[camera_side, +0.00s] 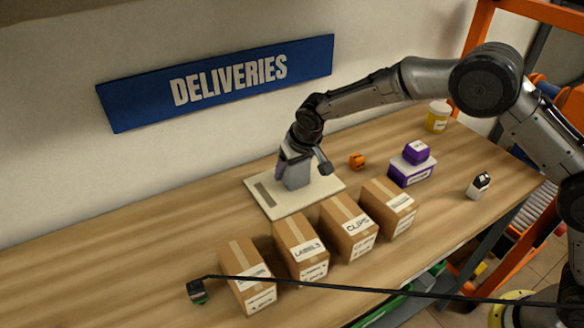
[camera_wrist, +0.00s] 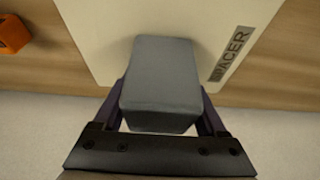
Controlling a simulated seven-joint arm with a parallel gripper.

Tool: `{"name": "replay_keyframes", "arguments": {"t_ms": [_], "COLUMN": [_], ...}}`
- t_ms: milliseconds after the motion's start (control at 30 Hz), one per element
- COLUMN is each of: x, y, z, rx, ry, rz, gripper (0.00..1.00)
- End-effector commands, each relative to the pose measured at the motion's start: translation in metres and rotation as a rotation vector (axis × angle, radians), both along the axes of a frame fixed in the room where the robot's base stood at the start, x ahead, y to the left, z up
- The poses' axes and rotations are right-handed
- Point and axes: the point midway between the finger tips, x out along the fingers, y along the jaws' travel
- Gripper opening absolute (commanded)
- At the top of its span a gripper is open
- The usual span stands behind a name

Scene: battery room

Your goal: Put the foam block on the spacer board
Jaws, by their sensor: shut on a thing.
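The foam block (camera_side: 296,172) is a grey block between the fingers of my gripper (camera_side: 294,178). In the wrist view the foam block (camera_wrist: 160,84) fills the space between the two dark purple fingers of my gripper (camera_wrist: 162,100), which is shut on it. The spacer board (camera_side: 270,207) is a flat cream board on the wooden table, and the block is over it in the side view. The wrist view shows the pale spacer board (camera_wrist: 110,50) with its "SPACER" label. I cannot tell whether the block's underside touches the board.
Several cardboard boxes, one marked CLIPS (camera_side: 348,228), stand in a row in front of the board. An orange object (camera_side: 357,161) and a purple-and-white stack (camera_side: 412,170) are to its right. A black cable crosses the front. The table's left side is clear.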

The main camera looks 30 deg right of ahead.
Motion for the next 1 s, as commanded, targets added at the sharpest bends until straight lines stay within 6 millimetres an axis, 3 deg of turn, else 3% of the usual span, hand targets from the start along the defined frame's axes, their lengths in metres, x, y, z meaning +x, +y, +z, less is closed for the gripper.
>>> {"name": "replay_keyframes", "arguments": {"t_ms": [333, 367, 500, 767, 1000], "x": [0.000, 0.000, 0.000, 0.000, -0.010], "y": [0.000, 0.000, 0.000, 0.000, 0.001], "z": [-0.003, -0.003, -0.002, 0.000, 0.029], "rx": [0.000, 0.000, 0.000, 0.001, 0.003], "ry": [-0.001, -0.001, -0.001, -0.002, -0.005], "rz": [0.000, 0.000, 0.000, 0.000, 0.000], "gripper": [0.21, 0.78, 1.00, 1.00, 1.00]}}
